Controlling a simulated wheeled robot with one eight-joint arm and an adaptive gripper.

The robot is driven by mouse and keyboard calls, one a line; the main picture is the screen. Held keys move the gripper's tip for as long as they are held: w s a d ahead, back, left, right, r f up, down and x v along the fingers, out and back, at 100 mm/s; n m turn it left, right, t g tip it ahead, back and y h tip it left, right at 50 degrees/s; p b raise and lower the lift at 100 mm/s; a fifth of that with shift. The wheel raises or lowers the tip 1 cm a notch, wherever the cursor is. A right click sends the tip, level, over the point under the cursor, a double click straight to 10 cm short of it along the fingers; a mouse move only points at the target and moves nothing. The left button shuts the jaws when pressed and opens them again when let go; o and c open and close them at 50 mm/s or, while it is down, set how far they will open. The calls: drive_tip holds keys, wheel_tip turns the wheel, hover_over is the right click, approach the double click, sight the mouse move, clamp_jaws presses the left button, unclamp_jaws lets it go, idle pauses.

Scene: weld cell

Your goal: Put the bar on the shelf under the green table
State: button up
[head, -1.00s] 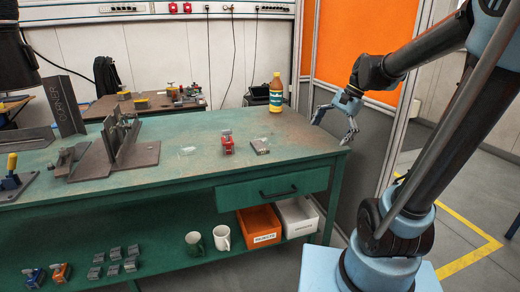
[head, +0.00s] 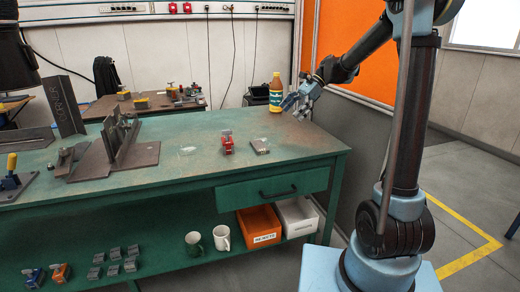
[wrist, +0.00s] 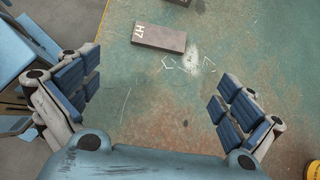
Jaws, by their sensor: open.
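The bar (head: 260,146) is a small grey block lying flat on the green table (head: 215,160), right of the red clamp. In the wrist view the bar (wrist: 158,38), marked H7, lies at the top, beyond my fingers. My gripper (head: 293,107) is above the right back part of the table, near the bottle and apart from the bar. Its blue-padded fingers (wrist: 155,88) are spread wide with nothing between them. The shelf (head: 160,240) under the table is green and has bare room in its middle.
An orange bin (head: 259,228) and a white bin (head: 298,217) stand at the shelf's right. The red clamp (head: 227,143) and bottle (head: 276,93) stand on the table.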

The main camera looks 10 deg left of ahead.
sight(259, 145)
drive_tip(key=x, duration=1.6)
drive_tip(key=shift+a+f, duration=0.2)
drive_tip(key=c, duration=1.5)
drive_tip(key=shift+r, duration=0.2)
